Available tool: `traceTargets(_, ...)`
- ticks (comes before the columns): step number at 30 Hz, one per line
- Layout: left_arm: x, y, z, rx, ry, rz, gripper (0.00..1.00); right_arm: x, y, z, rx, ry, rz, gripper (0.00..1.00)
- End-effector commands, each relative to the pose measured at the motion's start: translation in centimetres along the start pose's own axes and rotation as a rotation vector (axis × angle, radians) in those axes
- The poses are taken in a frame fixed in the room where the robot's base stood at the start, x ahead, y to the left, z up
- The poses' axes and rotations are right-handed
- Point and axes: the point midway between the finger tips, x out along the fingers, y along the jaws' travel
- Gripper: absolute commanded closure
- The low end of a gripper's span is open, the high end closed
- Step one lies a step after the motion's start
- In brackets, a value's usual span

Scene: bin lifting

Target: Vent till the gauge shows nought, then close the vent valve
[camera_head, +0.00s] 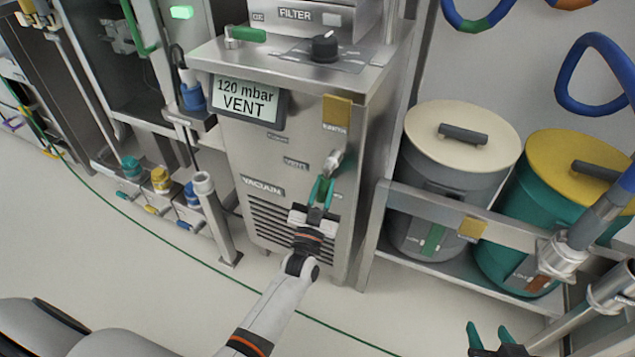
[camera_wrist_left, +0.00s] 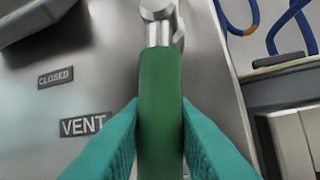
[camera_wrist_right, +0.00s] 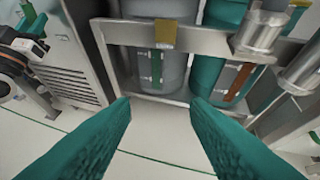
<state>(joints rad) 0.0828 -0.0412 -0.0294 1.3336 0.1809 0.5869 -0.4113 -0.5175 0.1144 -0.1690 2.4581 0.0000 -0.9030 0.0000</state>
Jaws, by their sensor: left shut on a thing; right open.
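The gauge display (camera_head: 249,102) on the steel cabinet reads "120 mbar VENT". The vent valve's green handle (camera_wrist_left: 160,110) points down from its metal pivot (camera_wrist_left: 157,10), below and right of the "CLOSED" label (camera_wrist_left: 55,78) and beside the "VENT" label (camera_wrist_left: 84,125) in the left wrist view. My left gripper (camera_head: 319,199) is shut on this handle, one finger on each side. My right gripper (camera_head: 488,336) is open and empty at the bottom right of the head view, apart from the cabinet; its spread fingers (camera_wrist_right: 160,110) show in the right wrist view.
A black knob (camera_head: 325,47) and another green handle (camera_head: 246,34) sit on top of the cabinet. A grey bin with a cream lid (camera_head: 466,120) and a teal bin with a yellow lid (camera_head: 570,155) stand on a railed shelf at right.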

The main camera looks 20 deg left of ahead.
Motion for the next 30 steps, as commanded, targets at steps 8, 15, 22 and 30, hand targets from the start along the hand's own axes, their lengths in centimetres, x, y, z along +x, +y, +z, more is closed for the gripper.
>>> traceTargets(8, -0.3, -1.1, 0.0, -0.121, 0.031, 0.047, 1.00, -0.7, -0.4, -2.2, 0.001, 0.138, -0.008, 0.58)
traceTargets(15, -0.3, -1.4, 0.0, -0.157, 0.039, 0.063, 1.00, -1.0, -0.5, -3.1, 0.002, 0.186, -0.011, 0.58)
traceTargets(22, -0.3, -1.4, 0.0, -0.165, 0.040, 0.064, 1.00, -1.1, -0.5, -3.2, 0.002, 0.191, -0.011, 0.58)
traceTargets(30, -0.3, -1.4, 0.1, -0.165, 0.040, 0.064, 0.63, -1.1, -0.5, -3.2, 0.002, 0.190, -0.012, 0.58)
